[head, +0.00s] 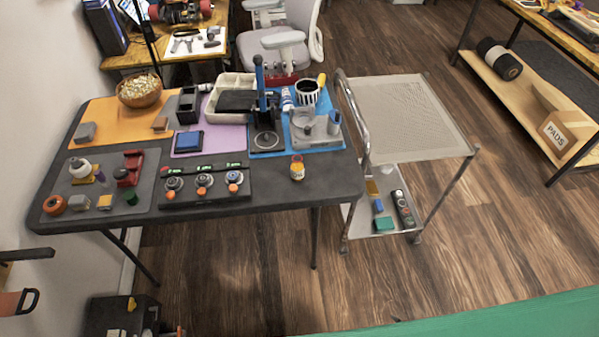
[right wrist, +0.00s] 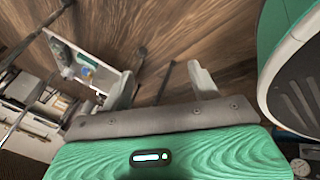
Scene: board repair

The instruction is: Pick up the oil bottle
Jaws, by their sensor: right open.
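A small amber bottle (head: 297,170) with a reddish cap stands upright near the front right edge of the dark table (head: 330,185); it looks like the oil bottle, but its label is too small to read. My right gripper (right wrist: 162,85) shows in the right wrist view with its two fingers wide apart and nothing between them. It is over the wooden floor, away from the table. I cannot make out the bottle in the right wrist view.
Left of the bottle is a dark panel (head: 240,193) with several knobs. Behind it a blue mat (head: 262,143) carries a press and a dark-striped cup (head: 307,92). A metal cart (head: 440,128) stands right of the table. The floor in front is mostly clear.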

